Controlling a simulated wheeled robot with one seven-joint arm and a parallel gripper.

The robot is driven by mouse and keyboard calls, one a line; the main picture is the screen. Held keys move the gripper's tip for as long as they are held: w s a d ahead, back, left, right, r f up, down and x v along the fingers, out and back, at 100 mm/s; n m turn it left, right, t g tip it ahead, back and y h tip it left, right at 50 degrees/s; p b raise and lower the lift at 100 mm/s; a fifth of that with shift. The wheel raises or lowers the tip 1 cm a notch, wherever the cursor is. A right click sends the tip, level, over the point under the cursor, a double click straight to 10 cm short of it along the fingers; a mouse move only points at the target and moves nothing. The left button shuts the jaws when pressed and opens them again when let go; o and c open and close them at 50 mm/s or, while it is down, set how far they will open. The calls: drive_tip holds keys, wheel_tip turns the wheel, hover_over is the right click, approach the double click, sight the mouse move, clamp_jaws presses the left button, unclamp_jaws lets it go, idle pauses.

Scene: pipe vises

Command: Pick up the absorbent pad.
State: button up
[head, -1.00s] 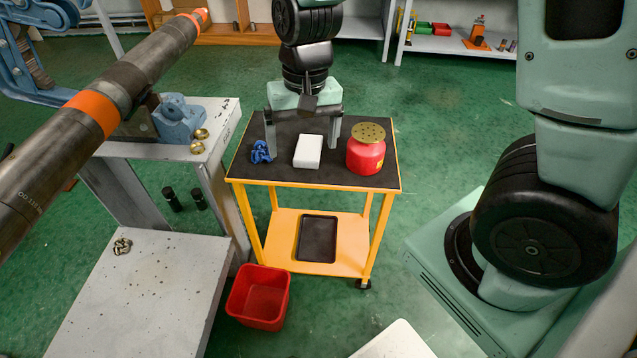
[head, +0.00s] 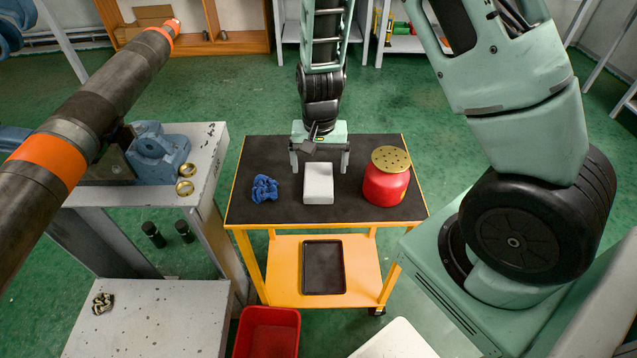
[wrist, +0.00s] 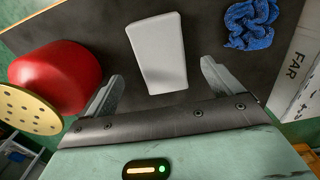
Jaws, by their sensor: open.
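The absorbent pad, a plain white block (head: 318,184), lies flat on the black top of the yellow cart. It also shows in the wrist view (wrist: 157,50). My gripper (head: 319,166) is at the cart's far side, beyond the pad, with its fingers pointing down. In the wrist view its two fingers (wrist: 162,75) are spread wide and empty, and the near end of the pad lies between their directions. I cannot tell the exact height of the fingertips above the cart top.
A red can with a perforated brass lid (head: 386,180) stands right of the pad. A crumpled blue rag (head: 264,188) lies left of it. The cart's lower shelf holds a black tray (head: 323,268). A red bin (head: 268,333) stands in front. A large pipe (head: 80,120) is at left.

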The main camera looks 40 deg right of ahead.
sight(319, 178)
drive_tip(key=f, duration=0.5)
drive_tip(key=shift+w+f, duration=0.15)
drive_tip(key=shift+w, duration=0.05)
drive_tip(key=c, duration=1.1)
